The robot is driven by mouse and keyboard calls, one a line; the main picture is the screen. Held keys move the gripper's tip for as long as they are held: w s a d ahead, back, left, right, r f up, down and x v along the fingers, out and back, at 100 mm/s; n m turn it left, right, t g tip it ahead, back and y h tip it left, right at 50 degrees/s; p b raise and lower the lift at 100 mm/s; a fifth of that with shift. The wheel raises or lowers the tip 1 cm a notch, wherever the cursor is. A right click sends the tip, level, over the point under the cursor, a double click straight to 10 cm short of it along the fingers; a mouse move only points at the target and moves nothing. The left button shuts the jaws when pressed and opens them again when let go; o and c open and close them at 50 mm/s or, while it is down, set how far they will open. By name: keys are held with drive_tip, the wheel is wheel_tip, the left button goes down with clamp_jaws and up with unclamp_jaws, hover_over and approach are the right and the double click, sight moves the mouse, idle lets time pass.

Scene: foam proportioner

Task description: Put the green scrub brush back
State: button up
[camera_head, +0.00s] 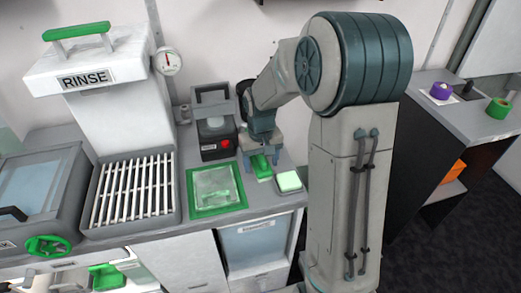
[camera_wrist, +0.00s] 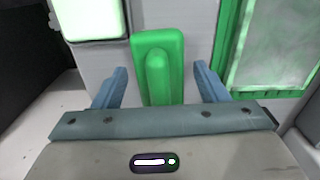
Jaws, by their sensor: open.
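The green scrub brush (camera_head: 261,167) lies on the grey counter, between the green-framed tray and a small pale block. In the wrist view the green brush (camera_wrist: 158,52) is a long block with a raised rounded ridge along its middle. My gripper (camera_head: 262,152) is over the brush, pointing down. In the wrist view my gripper (camera_wrist: 161,72) is open, with one blue finger on each side of the brush and gaps between them. Its near end is hidden behind the gripper body.
A green-framed tray (camera_head: 216,208) sits left of the brush, and a pale green-white block (camera_head: 289,181) sits right. A black device with a red button (camera_head: 197,143) stands behind. Further left are a slatted rack (camera_head: 132,192) and the RINSE hood (camera_head: 85,78).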

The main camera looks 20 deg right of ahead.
drive_tip(key=shift+r, duration=0.1)
wheel_tip(320, 180, up, 13)
drive_tip(key=s+f+t, duration=0.1)
drive_tip(key=s+t, duration=0.1)
drive_tip(key=s, duration=1.7)
drive_tip(key=shift+s+f+m+t, duration=0.15)
drive_tip(key=shift+f+m+t, duration=0.1)
drive_tip(key=shift+m+t, duration=0.15)
